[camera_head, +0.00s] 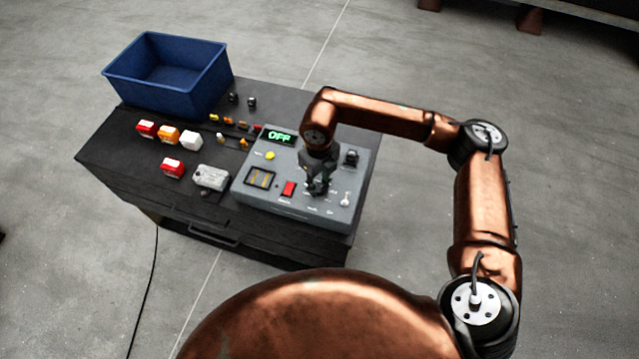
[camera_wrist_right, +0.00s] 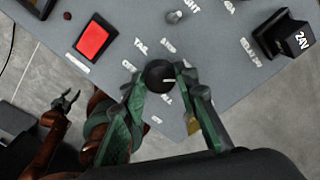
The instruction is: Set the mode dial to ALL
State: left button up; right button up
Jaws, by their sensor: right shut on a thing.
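The mode dial (camera_wrist_right: 157,74) is a round black knob on the grey control panel (camera_head: 285,208), with white labels around it. TAIL, OFF and ALL seem readable in the right wrist view, and a small pale mark shows on the knob. My right gripper (camera_head: 317,188) points down at the panel and is shut on the dial; its green-padded fingers (camera_wrist_right: 160,84) lie on either side of the knob. In the head view the gripper hides the dial. The green display (camera_head: 281,136) reads OFF. My left gripper (camera_wrist_right: 66,103) appears at the wrist view's left, open and empty, away from the panel.
The panel also carries a red button (camera_head: 288,189), a yellow button (camera_head: 270,155), a small toggle (camera_head: 345,200) and a black 24V block (camera_wrist_right: 287,35). A blue bin (camera_head: 165,85) and several lamp blocks stand on the black bench (camera_head: 112,155) to the left.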

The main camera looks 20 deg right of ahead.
jog(key=m, duration=0.3)
jog(key=shift+m+p, duration=0.35)
jog(key=shift+m, duration=0.05)
jog(key=m+p, duration=0.1)
jog(key=m, duration=0.3)
jog(key=shift+m, duration=0.3)
jog(key=m+p, duration=0.1)
jog(key=m, duration=0.3)
jog(key=shift+s, duration=0.1)
jog(key=shift+m+p, duration=0.85)
jog(key=shift+m, duration=1.35)
jog(key=o, duration=1.2)
jog(key=shift+c, duration=0.2)
jog(key=shift+r, duration=0.1)
